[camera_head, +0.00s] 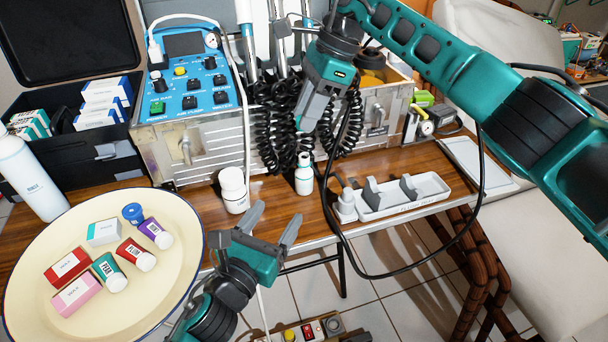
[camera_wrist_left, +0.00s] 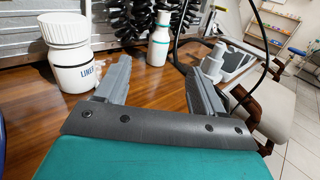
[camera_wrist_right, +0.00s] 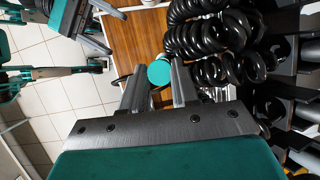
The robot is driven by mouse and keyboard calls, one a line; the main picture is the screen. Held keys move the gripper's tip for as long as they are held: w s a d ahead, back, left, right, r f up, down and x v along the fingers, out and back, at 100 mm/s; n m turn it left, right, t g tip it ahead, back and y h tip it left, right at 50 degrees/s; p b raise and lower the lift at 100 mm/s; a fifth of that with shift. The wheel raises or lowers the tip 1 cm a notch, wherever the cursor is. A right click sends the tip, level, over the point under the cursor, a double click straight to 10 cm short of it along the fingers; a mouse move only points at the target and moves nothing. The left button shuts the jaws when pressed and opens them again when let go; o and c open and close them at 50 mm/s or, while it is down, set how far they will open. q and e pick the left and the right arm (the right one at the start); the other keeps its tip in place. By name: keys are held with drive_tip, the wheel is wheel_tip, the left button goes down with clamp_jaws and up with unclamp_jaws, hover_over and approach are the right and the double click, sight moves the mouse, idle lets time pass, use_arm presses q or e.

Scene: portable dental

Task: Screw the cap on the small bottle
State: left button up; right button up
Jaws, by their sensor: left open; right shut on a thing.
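My right gripper (camera_head: 306,122) is above the bottle, pointing down. In the right wrist view, a round teal cap (camera_wrist_right: 159,72) shows between its fingertips, and the gripper is shut on it. The cap is hard to make out in the head view. My left gripper (camera_head: 273,220) is open and empty, in front of the bottle and apart from it.
A larger white bottle (camera_head: 233,190) stands left of the small bottle. A grey-white holder tray (camera_head: 430,192) lies to the right. A cream plate (camera_head: 160,290) holds several small boxes and bottles. Black coiled hoses (camera_head: 270,130) hang behind from the dental unit (camera_head: 205,145).

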sight(300, 179)
use_arm(q)
drive_tip(key=shift+w, duration=0.1)
drive_tip(key=x, duration=1.2)
drive_tip(key=shift+c, duration=0.5)
drive_tip(key=shift+a, duration=0.1)
clamp_jaws()
